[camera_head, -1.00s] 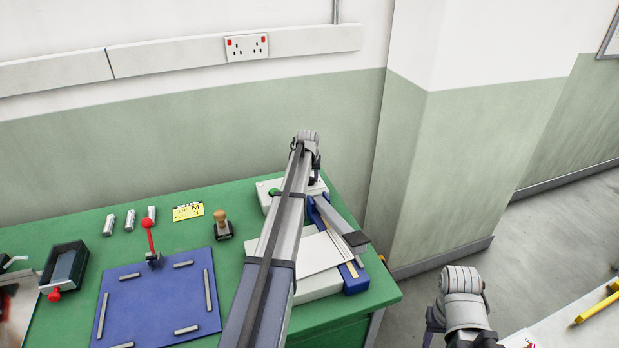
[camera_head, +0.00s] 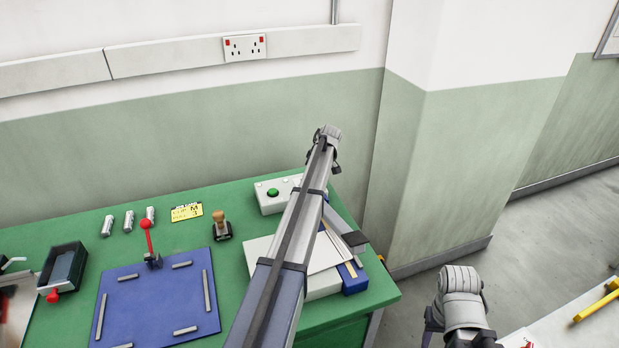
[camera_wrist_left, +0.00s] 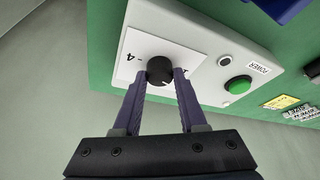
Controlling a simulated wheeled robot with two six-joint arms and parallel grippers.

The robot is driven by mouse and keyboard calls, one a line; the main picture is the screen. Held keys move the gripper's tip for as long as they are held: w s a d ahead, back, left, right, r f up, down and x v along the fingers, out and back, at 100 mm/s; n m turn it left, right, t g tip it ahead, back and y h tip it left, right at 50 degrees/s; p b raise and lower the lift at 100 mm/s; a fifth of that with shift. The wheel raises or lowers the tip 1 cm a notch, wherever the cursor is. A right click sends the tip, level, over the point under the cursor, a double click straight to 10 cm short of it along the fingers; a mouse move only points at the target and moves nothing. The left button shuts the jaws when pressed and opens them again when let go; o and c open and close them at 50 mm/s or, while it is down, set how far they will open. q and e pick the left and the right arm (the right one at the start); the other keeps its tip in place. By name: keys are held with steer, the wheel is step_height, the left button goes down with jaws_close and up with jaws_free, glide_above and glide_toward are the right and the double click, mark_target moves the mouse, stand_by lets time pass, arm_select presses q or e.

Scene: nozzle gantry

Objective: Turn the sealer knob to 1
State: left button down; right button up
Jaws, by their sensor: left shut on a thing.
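The sealer's white control box (camera_head: 272,205) stands at the back right of the green bench, partly behind my left arm. In the left wrist view the box (camera_wrist_left: 208,85) carries a black round knob (camera_wrist_left: 160,66) on a white scale plate (camera_wrist_left: 150,40). A 4 shows at the plate's left; the marks by the right finger are partly hidden. A pale pointer line on the knob faces toward the gripper, slightly right. My left gripper (camera_wrist_left: 160,75) is shut on the knob, one finger each side. The head view hides the knob.
A blue mat (camera_head: 160,300) with grey bars and a red-knobbed lever, a stamp (camera_head: 221,228), a yellow card (camera_head: 186,211) and several small metal cylinders lie left. A wall stands close behind the bench.

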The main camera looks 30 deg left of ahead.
arm_select(q)
steer(key=shift+n+g, duration=0.7)
steer(key=shift+n, duration=0.8)
steer(key=shift+d, duration=0.1)
steer(key=shift+c, duration=2.3)
jaws_free()
steer(key=shift+w+r, duration=0.1)
steer(key=p+v, duration=0.7)
steer(key=shift+r, duration=0.2)
steer(key=shift+d, duration=0.15)
